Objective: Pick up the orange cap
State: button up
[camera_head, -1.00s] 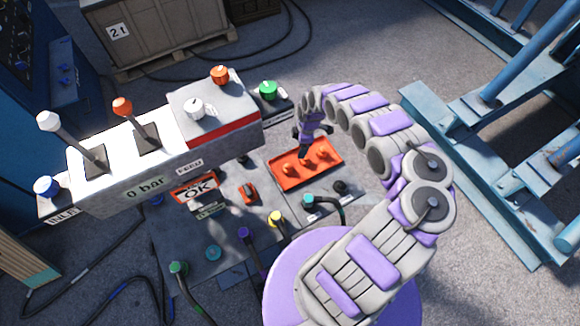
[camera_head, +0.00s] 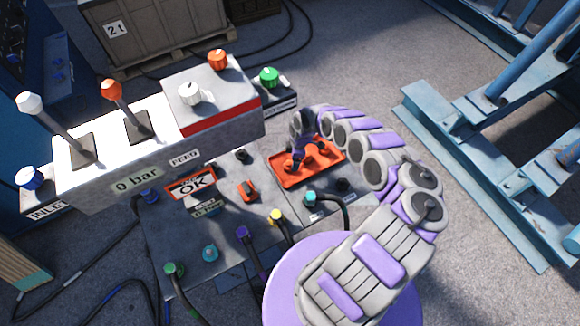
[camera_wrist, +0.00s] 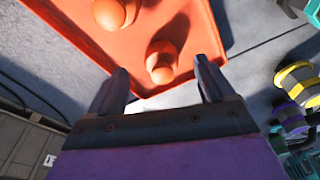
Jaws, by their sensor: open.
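The orange tray (camera_head: 278,178) lies on the panel's right part, with orange caps in it. In the wrist view, an orange cap (camera_wrist: 162,62) sits between my gripper's two dark fingers, near one edge of the tray (camera_wrist: 75,18). A second orange cap (camera_wrist: 113,12) is beyond it, cut by the top of the picture.
A console with levers (camera_head: 140,128) stands left of the tray, with a green knob (camera_head: 269,77) behind it. Hoses with yellow (camera_head: 277,216) and teal connectors (camera_head: 310,197) lie in front. A blue steel frame (camera_head: 470,170) stands at right. Grey floor is clear between.

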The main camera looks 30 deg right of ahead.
aim_at(288, 163)
jog(key=a+f, duration=0.1)
jog(key=a+f+b, duration=0.1)
jog(key=f, duration=0.1)
jog(key=shift+w+a+f, duration=0.15)
jog(key=shift+w+a, duration=0.2)
jog(key=shift+w, duration=0.05)
jog(key=shift+f, duration=0.35)
jog(key=shift+d+f+b, duration=0.3)
jog(key=shift+d+f, duration=0.05)
jog(key=shift+d, duration=0.3)
jog(key=shift+a+r, duration=0.1)
jog(key=shift+a, duration=0.45)
jog(key=c, duration=0.6)
jog(key=shift+d, duration=0.4)
jog(key=c, duration=0.7)
jog(key=shift+o, duration=0.2)
jog(key=shift+s+a, duration=0.1)
jog(key=shift+a, duration=0.1)
